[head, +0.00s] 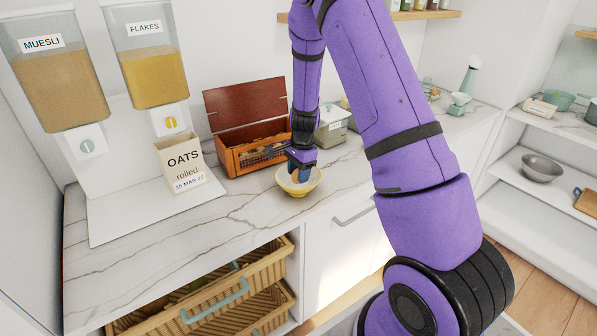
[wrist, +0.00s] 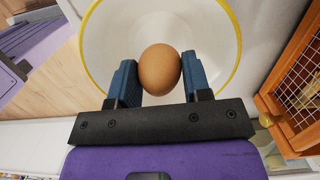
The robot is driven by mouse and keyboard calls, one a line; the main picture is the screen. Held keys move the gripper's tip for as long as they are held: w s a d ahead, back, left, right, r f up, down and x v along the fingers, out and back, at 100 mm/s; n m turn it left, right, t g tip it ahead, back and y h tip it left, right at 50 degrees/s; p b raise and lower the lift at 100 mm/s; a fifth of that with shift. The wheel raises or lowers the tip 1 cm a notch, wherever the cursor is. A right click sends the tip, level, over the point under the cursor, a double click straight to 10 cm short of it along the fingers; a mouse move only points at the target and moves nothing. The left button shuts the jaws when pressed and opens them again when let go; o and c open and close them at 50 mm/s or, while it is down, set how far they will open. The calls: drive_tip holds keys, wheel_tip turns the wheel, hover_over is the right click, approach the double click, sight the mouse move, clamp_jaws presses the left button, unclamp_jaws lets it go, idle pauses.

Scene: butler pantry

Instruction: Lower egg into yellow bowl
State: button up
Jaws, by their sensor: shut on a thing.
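The yellow bowl (head: 299,187) stands on the marble counter near its front edge, pale inside with a yellow rim. Its rim also shows in the wrist view (wrist: 238,50). My gripper (head: 300,165) points down over the bowl. In the wrist view my gripper (wrist: 160,80) has its two blue fingers on either side of a brown egg (wrist: 160,69), shut on it. The egg appears over the inside of the bowl; I cannot tell how far above the bottom it is. In the head view the egg is hard to make out beneath the fingers.
An open wooden box (head: 248,153) with wire mesh stands just behind and left of the bowl. A grey-green container (head: 333,127) is behind it. An OATS box (head: 181,165) and cereal dispensers (head: 146,70) stand left. Bare counter (head: 200,225) lies front left.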

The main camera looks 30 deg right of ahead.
drive_tip(key=shift+f, duration=0.85)
idle(0.5)
drive_tip(key=o, duration=0.7)
drive_tip(key=shift+r, duration=0.1)
